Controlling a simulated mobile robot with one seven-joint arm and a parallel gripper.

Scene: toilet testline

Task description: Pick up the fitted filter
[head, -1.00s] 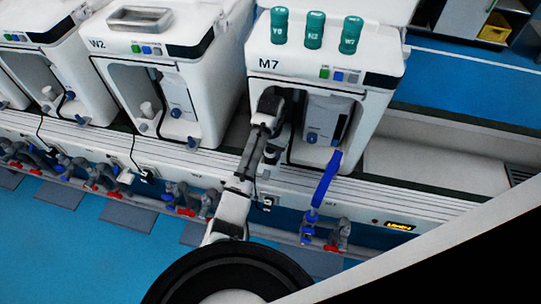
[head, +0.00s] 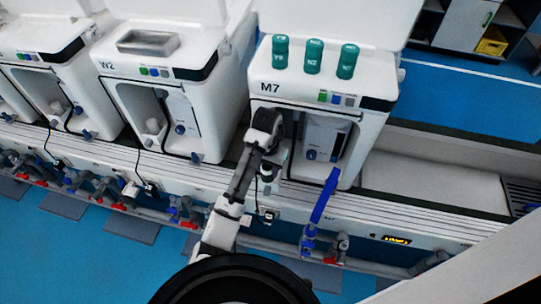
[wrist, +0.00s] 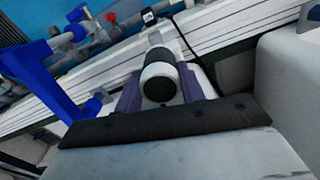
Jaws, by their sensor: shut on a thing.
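My gripper (wrist: 158,95) is shut on the filter (wrist: 160,76), a short white cylinder with a black band and a dark round end. The dark purple fingers stand on either side of it in the wrist view. In the head view, my gripper (head: 270,165) hangs below the bent wrist at the left front of machine M7 (head: 375,125). The filter is small and partly hidden by my wrist there, so its exact clearance from the machine cannot be told.
A blue hose or handle (head: 325,197) hangs at M7's right front, above a rail with valves and red handles (head: 330,260). Three green canisters (head: 313,57) stand on M7. Machine W2 (head: 205,100) is to the left. Blue floor lies in front.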

